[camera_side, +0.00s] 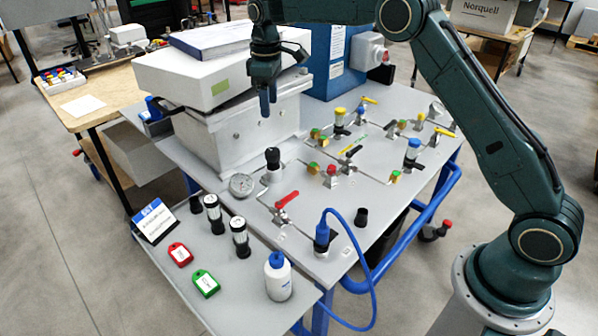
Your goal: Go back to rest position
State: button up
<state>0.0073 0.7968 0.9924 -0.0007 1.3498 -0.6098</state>
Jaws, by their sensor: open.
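My gripper (268,102) points down at the upper middle of the side view, in front of the white analyser box (200,75) and above the grey metal panel (335,225). It is open, with nothing seen between its fingers. It appears clear of the panel, though its distance from the analyser's grey body behind it is hard to tell. My green arm arches from the base at lower right up and over to the top middle.
The panel carries a red-handled valve (286,201), a gauge (242,184) and several coloured fittings. The front shelf holds a white bottle (278,277), black-and-white cylinders (240,238), a red tag (180,254) and a green tag (206,283). A blue hose (372,290) loops off the front.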

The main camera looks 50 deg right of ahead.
jog(key=s+r+m+t, duration=0.1)
jog(key=s+r+m, duration=0.1)
jog(key=s+r, duration=0.65)
jog(key=s+r+m+t, duration=0.2)
jog(key=s+r, duration=0.4)
jog(key=s, duration=0.5)
jog(key=s+f+m+t, duration=0.1)
jog(key=s+f, duration=0.1)
jog(key=s, duration=0.9)
jog(key=s+f+m+t, duration=0.1)
jog(key=s+f+m, duration=0.1)
jog(key=s, duration=0.9)
jog(key=shift+a+f+t, duration=0.2)
jog(key=shift+f+t, duration=0.1)
jog(key=shift+f, duration=0.5)
